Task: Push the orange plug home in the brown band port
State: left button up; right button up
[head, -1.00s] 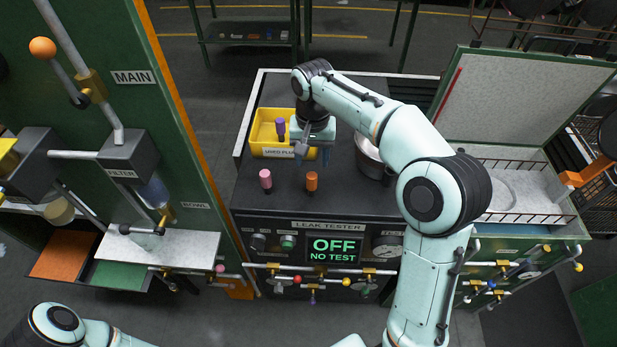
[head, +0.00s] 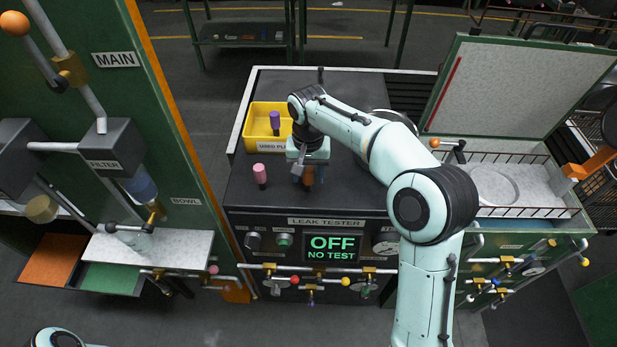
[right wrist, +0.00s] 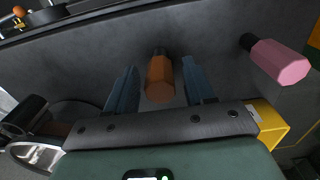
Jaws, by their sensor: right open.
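The orange plug (head: 308,177) stands upright on the dark top of the leak tester, near its front edge. In the right wrist view the orange plug (right wrist: 159,80) is between the two blue fingers of my right gripper (right wrist: 159,68), with a gap on each side. My right gripper (head: 308,172) is open and comes down over the plug from above in the head view. The plug's base is mostly hidden, and I cannot make out a brown band port. My left gripper is out of view; only part of my left arm shows at the bottom left.
A pink plug (head: 260,173) stands just left of the orange one. Behind it is a yellow bin (head: 256,141) with a purple plug (head: 275,122). A metal pot (head: 378,113) is partly behind my arm. The tester's screen (head: 333,248) reads OFF, NO TEST.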

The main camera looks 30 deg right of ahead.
grip_shut()
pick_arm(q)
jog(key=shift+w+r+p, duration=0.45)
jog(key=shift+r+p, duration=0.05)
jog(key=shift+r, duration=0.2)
pick_arm(e)
jog(key=shift+r, duration=0.8)
jog(key=shift+r, duration=0.35)
jog(key=shift+r+p, duration=1.45)
jog(key=shift+r, duration=0.95)
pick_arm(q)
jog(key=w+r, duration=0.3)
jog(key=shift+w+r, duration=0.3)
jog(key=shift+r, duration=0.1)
